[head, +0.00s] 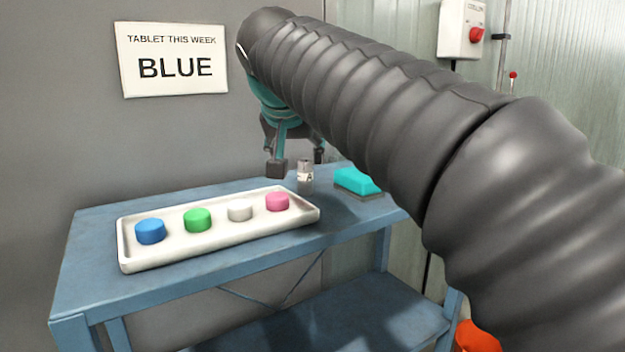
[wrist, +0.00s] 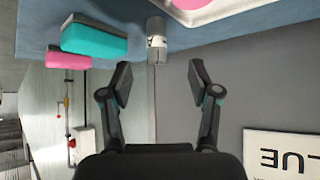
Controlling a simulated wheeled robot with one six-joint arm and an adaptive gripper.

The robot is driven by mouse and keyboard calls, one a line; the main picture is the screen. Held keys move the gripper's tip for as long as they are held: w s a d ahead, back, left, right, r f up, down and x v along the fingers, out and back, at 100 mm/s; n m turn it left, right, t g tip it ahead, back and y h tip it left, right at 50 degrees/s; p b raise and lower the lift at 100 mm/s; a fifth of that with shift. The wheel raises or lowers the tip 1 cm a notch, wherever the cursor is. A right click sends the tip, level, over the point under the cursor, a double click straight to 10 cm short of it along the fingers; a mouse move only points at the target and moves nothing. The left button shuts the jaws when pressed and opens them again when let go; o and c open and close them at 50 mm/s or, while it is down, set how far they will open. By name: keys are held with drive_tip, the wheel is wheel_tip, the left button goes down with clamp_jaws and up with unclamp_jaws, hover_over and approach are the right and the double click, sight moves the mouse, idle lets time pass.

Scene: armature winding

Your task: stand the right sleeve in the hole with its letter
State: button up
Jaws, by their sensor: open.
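My gripper (head: 298,160) is above the back of a blue table, its two fingers apart and empty; it also shows in the wrist view (wrist: 162,80). A small grey cylinder (head: 305,185) with a white label stands upright on the table just below the fingers. In the wrist view the cylinder (wrist: 157,42) lies beyond the fingertips, apart from them. Marks on its label are too small to read. I cannot tell whether it is a sleeve. No lettered hole is visible. A white tray (head: 215,247) holds blue (head: 150,231), green (head: 198,220), white (head: 240,211) and pink (head: 277,201) round tablets.
A teal block (head: 357,181) lies right of the cylinder; the wrist view shows it (wrist: 95,40) with a pink thing (wrist: 68,60) beside it. A wall sign (head: 172,60) reads "TABLET THIS WEEK BLUE". A switch box (head: 461,28) hangs at the upper right. The table's left end is clear.

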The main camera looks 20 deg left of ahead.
sight(305, 173)
drive_tip(key=x, duration=0.6)
drive_tip(key=shift+w+d+x, duration=0.15)
drive_tip(key=shift+x, duration=1.15)
drive_tip(key=shift+w+d+x, duration=0.1)
drive_tip(key=shift+d+x, duration=0.05)
drive_tip(key=shift+x, duration=1.2)
drive_tip(key=shift+r, duration=0.2)
clamp_jaws()
